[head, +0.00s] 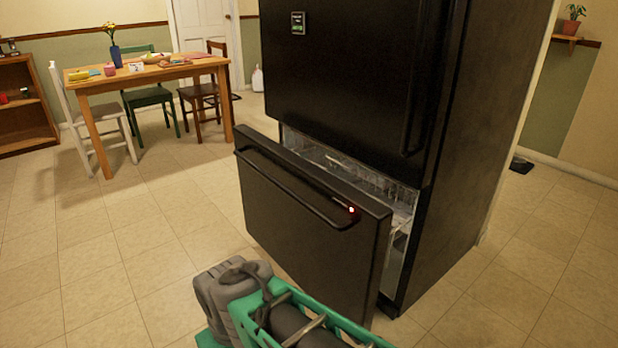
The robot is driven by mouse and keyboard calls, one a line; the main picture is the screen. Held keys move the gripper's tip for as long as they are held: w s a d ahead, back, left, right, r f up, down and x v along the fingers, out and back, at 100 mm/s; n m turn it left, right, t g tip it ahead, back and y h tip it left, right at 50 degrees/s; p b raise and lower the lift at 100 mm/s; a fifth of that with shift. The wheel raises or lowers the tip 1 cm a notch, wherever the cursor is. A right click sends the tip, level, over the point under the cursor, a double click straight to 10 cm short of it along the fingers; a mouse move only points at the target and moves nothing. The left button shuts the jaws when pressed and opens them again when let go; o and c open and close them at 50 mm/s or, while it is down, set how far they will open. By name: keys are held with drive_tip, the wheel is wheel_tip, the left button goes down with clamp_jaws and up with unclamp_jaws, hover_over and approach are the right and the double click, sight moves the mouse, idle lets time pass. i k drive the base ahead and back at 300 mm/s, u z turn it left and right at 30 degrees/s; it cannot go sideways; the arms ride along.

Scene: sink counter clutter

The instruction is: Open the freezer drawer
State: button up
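The black freezer drawer (305,225) is at the bottom of a tall black fridge (345,70) in the head view. The drawer stands pulled out, with a gap between its front and the fridge body. Part of its pale, frosty interior (350,172) shows through the gap. A long dark handle (290,190) runs across the upper drawer front. A small red spot (351,210) glows near the handle's right end. I cannot make out my gripper's fingertips in this view.
A wooden table (150,72) with chairs stands at the back left. A low shelf (25,110) is at the far left edge. The tiled floor (110,250) left of the drawer is clear. A small dark object (521,165) lies on the floor at the right.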

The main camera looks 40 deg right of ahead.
sight(330, 237)
drive_tip(key=z, duration=0.15)
drive_tip(key=i, duration=0.9)
drive_tip(key=u, duration=0.5)
